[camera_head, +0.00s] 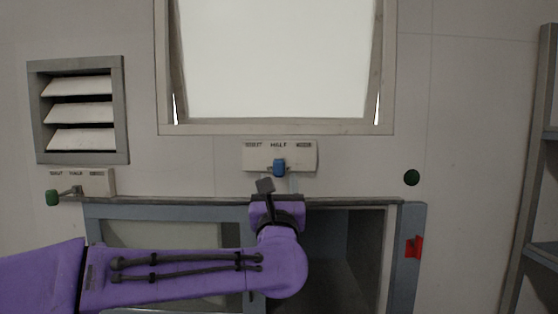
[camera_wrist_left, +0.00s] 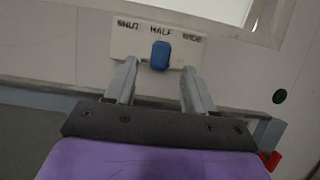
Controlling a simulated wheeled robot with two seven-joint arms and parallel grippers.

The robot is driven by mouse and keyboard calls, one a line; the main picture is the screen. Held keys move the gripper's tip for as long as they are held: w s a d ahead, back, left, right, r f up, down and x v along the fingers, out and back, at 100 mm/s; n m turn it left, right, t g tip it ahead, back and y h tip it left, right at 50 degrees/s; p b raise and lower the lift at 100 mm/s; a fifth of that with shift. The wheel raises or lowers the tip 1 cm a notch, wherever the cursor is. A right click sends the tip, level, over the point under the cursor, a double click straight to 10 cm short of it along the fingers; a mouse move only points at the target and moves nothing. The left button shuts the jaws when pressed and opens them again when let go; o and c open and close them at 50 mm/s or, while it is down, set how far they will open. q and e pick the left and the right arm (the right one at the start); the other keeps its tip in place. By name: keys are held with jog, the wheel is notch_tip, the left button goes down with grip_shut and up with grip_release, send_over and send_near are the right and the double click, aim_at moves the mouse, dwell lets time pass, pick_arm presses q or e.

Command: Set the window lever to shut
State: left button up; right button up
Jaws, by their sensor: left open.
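The window lever has a blue knob (camera_head: 279,168) on a pale plate (camera_head: 252,158) below the window. The plate carries labels, which read SHUT, HALF and WIDE in the left wrist view, and the knob (camera_wrist_left: 160,55) is under HALF. My left gripper (camera_head: 279,184) is just below the plate in the head view. In the left wrist view its two fingers (camera_wrist_left: 158,88) are open, one on each side below the knob, with nothing held between them. Whether they reach around the knob in depth I cannot tell. The window (camera_head: 275,60) above has its pane tilted out of the frame. My right gripper is not in view.
A grey-blue cabinet (camera_head: 409,260) with an open compartment and red handle (camera_head: 414,247) lies below. A green button (camera_head: 411,177) is on the wall.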

aim_at(279, 167)
pick_arm(q)
jog(key=p+x, duration=0.2)
jog(key=x, duration=0.2)
jog(key=p+x, duration=0.3)
jog(key=x, duration=0.1)
jog(key=shift+w+d+r, duration=0.1)
jog(key=shift+d+r, duration=0.05)
jog(key=shift+r, duration=0.2)
jog(key=shift+w+f+p, duration=0.15)
jog(key=shift+w+p, duration=0.15)
jog(key=shift+w, duration=0.1)
grip_shut()
